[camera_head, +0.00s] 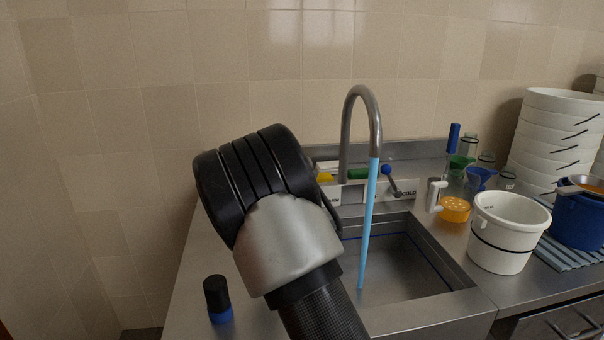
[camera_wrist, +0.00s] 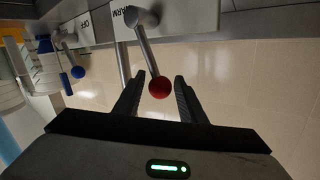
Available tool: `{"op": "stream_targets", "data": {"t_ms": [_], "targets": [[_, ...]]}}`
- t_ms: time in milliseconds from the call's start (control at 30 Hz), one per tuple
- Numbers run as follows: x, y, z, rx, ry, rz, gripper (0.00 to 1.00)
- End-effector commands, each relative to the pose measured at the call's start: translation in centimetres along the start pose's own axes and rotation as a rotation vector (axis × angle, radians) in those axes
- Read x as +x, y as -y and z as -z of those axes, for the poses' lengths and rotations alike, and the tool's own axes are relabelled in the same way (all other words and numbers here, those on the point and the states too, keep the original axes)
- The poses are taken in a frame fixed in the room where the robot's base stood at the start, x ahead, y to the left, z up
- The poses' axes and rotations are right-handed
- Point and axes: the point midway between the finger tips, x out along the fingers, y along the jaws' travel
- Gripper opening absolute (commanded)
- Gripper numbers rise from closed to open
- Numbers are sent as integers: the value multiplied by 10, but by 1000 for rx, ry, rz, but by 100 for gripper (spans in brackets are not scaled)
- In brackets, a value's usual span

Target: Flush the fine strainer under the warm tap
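The tap (camera_head: 376,120) arches over the sink (camera_head: 410,268), and a blue-tinted stream (camera_head: 368,220) falls from it into the basin. In the wrist view a lever with a red ball knob (camera_wrist: 159,87) stands by a label reading WARM. My gripper (camera_wrist: 157,88) is open, with its fingers on either side of the red knob and gaps visible. In the head view my arm hides the gripper and red lever. A blue-knobbed lever (camera_head: 386,169) stands behind the sink. A strainer-like piece with orange inside (camera_head: 582,186) rests over the blue bucket; I cannot tell whether it is the fine strainer.
A white bucket (camera_head: 505,238), blue bucket (camera_head: 578,222) and stacked white bowls (camera_head: 556,130) crowd the right counter. A black-and-blue object (camera_head: 217,298) stands left of my arm. The basin looks empty apart from water.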

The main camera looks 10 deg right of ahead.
Motion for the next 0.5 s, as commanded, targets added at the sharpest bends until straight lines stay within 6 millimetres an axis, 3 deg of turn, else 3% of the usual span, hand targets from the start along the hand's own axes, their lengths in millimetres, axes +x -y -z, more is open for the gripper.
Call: {"op": "stream_targets", "data": {"t_ms": [333, 500], "targets": [[-1, 0, 0, -1, -1, 0, 44], [-17, 1, 1, -1, 1, 1, 44]]}}
